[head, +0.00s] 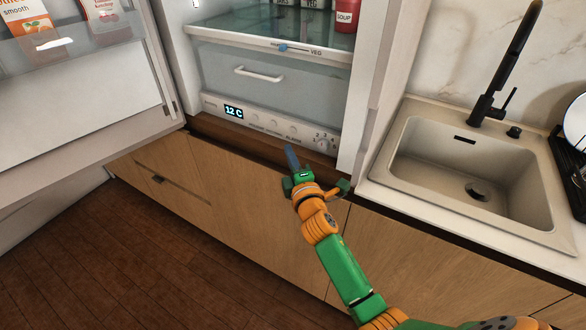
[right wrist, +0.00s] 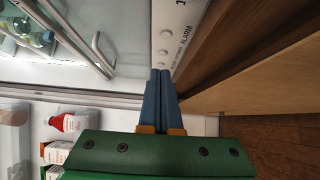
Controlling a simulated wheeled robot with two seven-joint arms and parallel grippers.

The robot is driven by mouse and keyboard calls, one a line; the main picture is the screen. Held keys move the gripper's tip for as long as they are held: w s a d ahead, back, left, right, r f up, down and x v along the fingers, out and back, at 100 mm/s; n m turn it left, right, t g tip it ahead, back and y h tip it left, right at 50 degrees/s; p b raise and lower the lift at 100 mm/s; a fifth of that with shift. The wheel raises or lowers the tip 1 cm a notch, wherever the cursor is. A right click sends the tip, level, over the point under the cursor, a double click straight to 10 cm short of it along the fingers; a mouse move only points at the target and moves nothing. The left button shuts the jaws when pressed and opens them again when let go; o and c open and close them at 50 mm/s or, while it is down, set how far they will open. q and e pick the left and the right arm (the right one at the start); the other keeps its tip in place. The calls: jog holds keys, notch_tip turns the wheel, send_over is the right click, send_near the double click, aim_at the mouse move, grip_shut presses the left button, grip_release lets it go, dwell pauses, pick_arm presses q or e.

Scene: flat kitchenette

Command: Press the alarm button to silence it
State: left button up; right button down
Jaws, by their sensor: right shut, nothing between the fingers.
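The fridge's control panel (head: 262,121) is a pale strip below the drawer, with a lit "12 C" display (head: 233,111), several small round buttons and a dial (head: 322,144). The word ALARM shows under the rightmost small button (head: 293,130). In the right wrist view the ALARM label (right wrist: 187,35) lies beside a round button (right wrist: 165,35). My right gripper (head: 291,152) is shut and empty, its blue fingers pointing at the panel from in front and below. In the right wrist view its fingertips (right wrist: 160,72) overlap the panel's edge; contact cannot be told. My left gripper is not in view.
The fridge door (head: 85,110) stands open at the left, with cartons and bottles on its shelf. A clear drawer (head: 255,80) with a handle is above the panel. A wooden ledge (head: 235,135) runs below it. A sink (head: 470,170) with a black tap is at the right.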

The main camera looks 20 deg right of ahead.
jog(key=s, duration=0.5)
jog(key=shift+a+f, duration=0.1)
jog(key=shift+a, duration=0.1)
dwell(0.3)
jog(key=s+a+f+m+g+y, duration=0.1)
jog(key=s+f+m+g, duration=0.3)
jog(key=f, duration=1)
jog(key=s+a+f+m+g+y, duration=0.15)
jog(key=s+f+g, duration=0.35)
jog(key=f, duration=0.8)
jog(key=s+f+m+g, duration=0.2)
jog(key=s+f, duration=0.3)
jog(key=s, duration=0.5)
jog(key=s+d+f+m+g, duration=0.1)
jog(key=s+f+m+g, duration=0.2)
jog(key=s+f, duration=0.3)
jog(key=s+d+f+m+g, duration=0.1)
jog(key=s+f+m, duration=0.3)
jog(key=s, duration=1.2)
notch_tip(320, 180, down, 2)
jog(key=shift+s+d+f+g, duration=0.1)
jog(key=shift+s+d+g, duration=0.15)
jog(key=shift+g, duration=0.65)
